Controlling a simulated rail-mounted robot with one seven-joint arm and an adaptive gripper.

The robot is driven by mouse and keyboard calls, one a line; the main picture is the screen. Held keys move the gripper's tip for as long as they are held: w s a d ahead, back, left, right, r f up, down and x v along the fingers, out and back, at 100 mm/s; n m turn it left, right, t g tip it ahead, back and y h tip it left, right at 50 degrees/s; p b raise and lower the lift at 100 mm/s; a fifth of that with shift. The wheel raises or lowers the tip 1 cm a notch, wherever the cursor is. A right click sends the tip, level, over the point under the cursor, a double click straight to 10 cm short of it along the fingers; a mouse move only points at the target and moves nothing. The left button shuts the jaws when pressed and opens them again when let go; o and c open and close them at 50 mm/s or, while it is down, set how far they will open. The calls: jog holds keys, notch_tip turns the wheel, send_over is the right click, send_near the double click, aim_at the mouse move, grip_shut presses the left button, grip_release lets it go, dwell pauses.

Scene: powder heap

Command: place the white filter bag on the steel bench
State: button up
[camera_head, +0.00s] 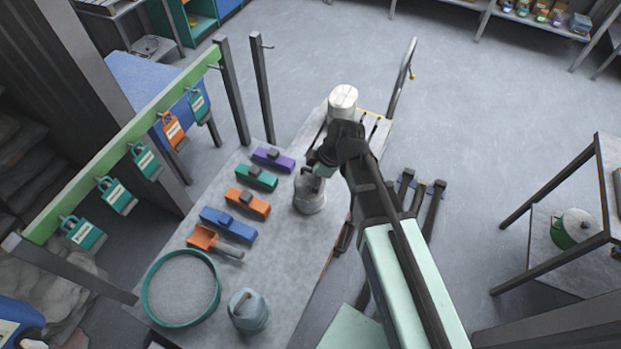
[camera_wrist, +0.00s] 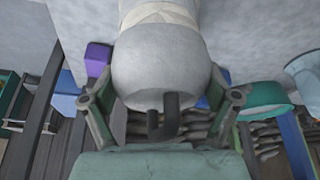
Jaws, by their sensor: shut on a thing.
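My gripper (camera_wrist: 165,108) is shut on a pale grey-white, rounded thing (camera_wrist: 160,65) with a cream band and a dark hooked handle, which I take for the white filter bag. Its body lies between the two fingers in the wrist view. In the head view the held bag (camera_head: 310,198) is upright over the grey bench (camera_head: 275,285), right of the coloured blocks. My arm hides part of it. I cannot tell whether its base touches the bench top.
On the bench are several coloured blocks (camera_head: 247,202), an orange scoop (camera_head: 203,237), a green-rimmed sieve (camera_head: 148,290) and a blue-grey can (camera_head: 248,312). A white cylinder (camera_head: 343,97) stands at the far end. A green rail (camera_head: 130,140) with hanging padlocks runs along the left.

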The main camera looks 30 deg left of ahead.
jog(key=shift+f, duration=0.15)
jog(key=o, duration=1)
jog(key=shift+c, duration=0.2)
jog(key=b+v, duration=0.2)
jog(key=v, duration=1)
jog(key=d+f+m+g+h, duration=0.1)
jog(key=d+f+m+h, duration=0.2)
jog(key=d+f+m, duration=1.55)
jog(key=s+d+f+m+g+h, duration=0.1)
jog(key=s+d+f+m+g, duration=0.2)
jog(key=s+d+f, duration=1.9)
notch_tip(320, 180, down, 2)
jog(key=d+m, duration=0.2)
jog(key=shift+s+d+m+g, duration=0.15)
jog(key=shift+d+m+g, duration=0.05)
jog(key=shift+m+g, duration=0.15)
